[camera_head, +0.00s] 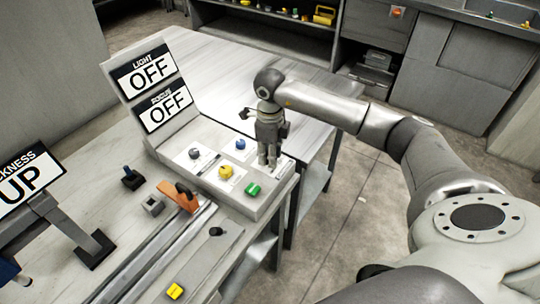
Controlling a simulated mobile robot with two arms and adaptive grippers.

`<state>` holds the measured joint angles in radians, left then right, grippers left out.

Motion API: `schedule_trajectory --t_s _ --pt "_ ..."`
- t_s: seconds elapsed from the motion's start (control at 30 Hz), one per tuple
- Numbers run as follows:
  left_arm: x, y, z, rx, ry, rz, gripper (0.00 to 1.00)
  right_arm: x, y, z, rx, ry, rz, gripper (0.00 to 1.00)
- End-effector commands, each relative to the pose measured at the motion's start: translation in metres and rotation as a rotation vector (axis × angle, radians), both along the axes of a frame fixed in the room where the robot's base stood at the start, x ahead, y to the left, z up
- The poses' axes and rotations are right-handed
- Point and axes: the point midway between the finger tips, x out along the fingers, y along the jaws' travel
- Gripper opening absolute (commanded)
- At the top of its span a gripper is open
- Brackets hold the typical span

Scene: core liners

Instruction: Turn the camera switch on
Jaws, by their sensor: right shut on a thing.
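A light control panel (229,206) stands on the workbench, with upright signs reading LIGHT OFF (150,73) and FOCUS OFF (164,106) at its back left. On it are a dark knob (195,153), a blue knob (240,144), a yellow knob (225,172) and a green one (252,189). My right gripper (268,162) points down at the panel's right back part, fingers shut on a small control that they hide. I cannot read which control is the camera switch. My left gripper is not in view.
An orange-handled part (180,196) and a long rail lie on the bench left of the panel. A yellow piece (175,291) sits in front. Bare tabletop (215,65) lies behind the panel.

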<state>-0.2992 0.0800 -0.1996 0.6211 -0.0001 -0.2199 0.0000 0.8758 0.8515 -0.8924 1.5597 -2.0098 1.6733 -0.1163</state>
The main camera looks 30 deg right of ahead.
Motion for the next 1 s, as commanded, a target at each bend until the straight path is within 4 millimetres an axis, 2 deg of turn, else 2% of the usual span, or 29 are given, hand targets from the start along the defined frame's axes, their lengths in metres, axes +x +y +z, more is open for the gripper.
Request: schedule_trajectory --t_s 0.5,1.0 --pt "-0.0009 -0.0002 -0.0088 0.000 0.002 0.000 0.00 0.0002 -0.0002 -0.0002 0.000 0.000 -0.408 0.05" --pt "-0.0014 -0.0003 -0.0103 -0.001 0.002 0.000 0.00 0.0004 -0.0003 0.0004 0.000 -0.001 -0.534 0.05"
